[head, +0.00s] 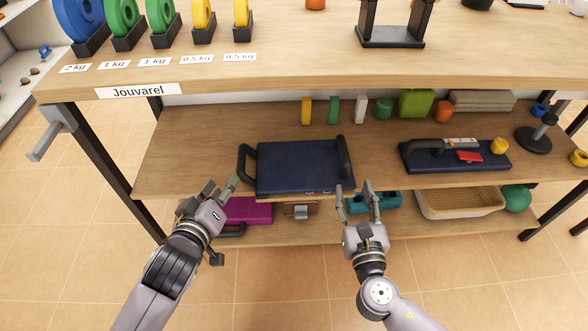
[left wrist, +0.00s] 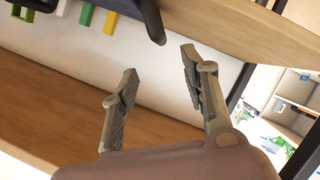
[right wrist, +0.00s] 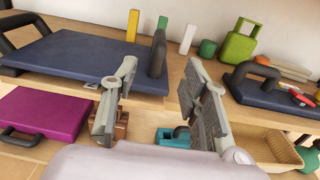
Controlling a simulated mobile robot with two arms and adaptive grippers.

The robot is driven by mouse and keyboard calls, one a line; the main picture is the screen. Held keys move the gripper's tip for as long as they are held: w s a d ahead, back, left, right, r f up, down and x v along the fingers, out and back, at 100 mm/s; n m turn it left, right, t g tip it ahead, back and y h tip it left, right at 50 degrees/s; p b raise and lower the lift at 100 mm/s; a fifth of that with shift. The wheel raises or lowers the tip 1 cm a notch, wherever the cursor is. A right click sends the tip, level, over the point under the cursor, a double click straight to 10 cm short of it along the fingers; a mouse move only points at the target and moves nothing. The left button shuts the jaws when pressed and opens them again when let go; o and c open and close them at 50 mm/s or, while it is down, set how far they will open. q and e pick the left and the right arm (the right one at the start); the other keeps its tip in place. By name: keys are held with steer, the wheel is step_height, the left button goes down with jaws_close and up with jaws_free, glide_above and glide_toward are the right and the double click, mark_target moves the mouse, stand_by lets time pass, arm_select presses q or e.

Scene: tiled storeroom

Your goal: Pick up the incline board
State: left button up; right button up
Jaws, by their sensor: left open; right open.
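A dark blue board (head: 298,167) with a black handle at each side, which looks like the incline board, lies flat on the middle shelf. It also shows in the right wrist view (right wrist: 75,55). My left gripper (head: 220,187) is open and empty, just left of and in front of the board's left handle (head: 246,164). In the left wrist view, a dark handle end (left wrist: 152,20) shows above the open fingers (left wrist: 160,65). My right gripper (head: 353,190) is open and empty in front of the board's right handle (head: 345,158), apart from it. That handle stands beyond the open fingers (right wrist: 160,70).
A second dark blue board (head: 455,157) with small items on it lies right on the same shelf (head: 200,130). Several coloured blocks stand behind. The tabletop (head: 290,60) overhangs above. Below are a magenta case (head: 250,210), a teal item (head: 385,202) and a basket (head: 460,203).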

mark_target(239, 159)
arm_select(q)
steer(key=x, duration=1.4)
steer(key=shift+f, duration=0.15)
arm_select(e)
steer(key=w, duration=1.4)
steer(key=shift+a, duration=0.2)
arm_select(q)
steer(key=shift+c, duration=0.5)
arm_select(e)
steer(key=shift+c, duration=0.4)
arm_select(q)
jaws_close()
arm_select(e)
jaws_close()
arm_select(q)
steer(key=shift+r, duration=0.2)
arm_select(e)
steer(key=shift+w+d+r, duration=0.1)
steer(key=shift+r, duration=0.1)
